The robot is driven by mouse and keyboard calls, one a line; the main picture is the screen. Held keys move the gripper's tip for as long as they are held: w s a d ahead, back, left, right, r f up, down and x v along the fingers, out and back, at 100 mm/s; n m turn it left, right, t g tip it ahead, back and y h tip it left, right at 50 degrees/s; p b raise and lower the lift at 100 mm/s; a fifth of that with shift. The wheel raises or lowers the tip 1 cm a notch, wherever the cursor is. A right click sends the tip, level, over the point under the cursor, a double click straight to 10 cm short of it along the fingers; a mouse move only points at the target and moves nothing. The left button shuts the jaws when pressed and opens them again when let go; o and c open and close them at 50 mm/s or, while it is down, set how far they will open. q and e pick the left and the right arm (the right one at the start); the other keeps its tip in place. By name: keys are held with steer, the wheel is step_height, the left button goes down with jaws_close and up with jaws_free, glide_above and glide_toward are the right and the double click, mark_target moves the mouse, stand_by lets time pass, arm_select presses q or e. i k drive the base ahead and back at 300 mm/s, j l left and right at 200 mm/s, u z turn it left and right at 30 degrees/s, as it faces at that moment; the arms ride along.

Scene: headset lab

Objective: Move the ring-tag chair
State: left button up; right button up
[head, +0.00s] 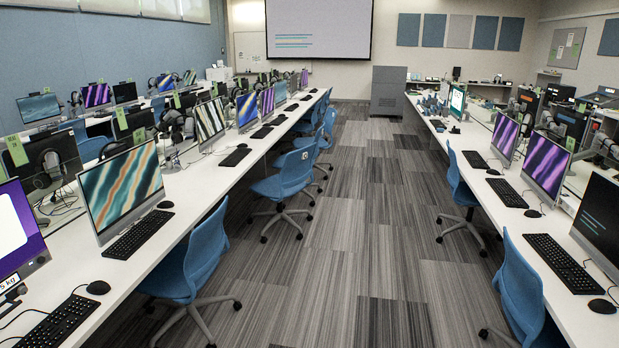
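Several blue swivel chairs stand along the two desk rows in the head view. One chair (287,181) stands out in the aisle from the left row, turned at an angle. A small mark shows on its backrest, too small to tell whether it is a ring tag. A nearer chair (203,252) is at the left desk, and another (325,130) stands farther up that row. On the right are a near chair (520,287), cut by the lower edge, and a farther one (456,183). No tag is clear on these. Neither of my grippers is in view.
The carpeted aisle (345,240) between the desks is clear in the middle. The long left desk (205,185) and right desk (483,185) carry monitors and keyboards. A grey cabinet (388,92) stands at the aisle's far end. Chair bases jut into the aisle.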

mark_target(277, 188)
steer(key=i, duration=1.8)
steer(key=i+z, duration=0.1)
steer(key=i, duration=0.75)
steer(key=i+j, duration=0.15)
steer(key=i, duration=0.75)
steer(key=i+j, duration=0.1)
steer(key=i, duration=0.8)
steer(key=i+j+z, duration=0.1)
steer(key=i, duration=0.8)
steer(key=i+j+z, duration=0.15)
steer(key=i+z, duration=0.15)
steer(key=i, duration=0.2)
steer(key=i+j+z, duration=0.3)
steer(key=i, duration=0.15)
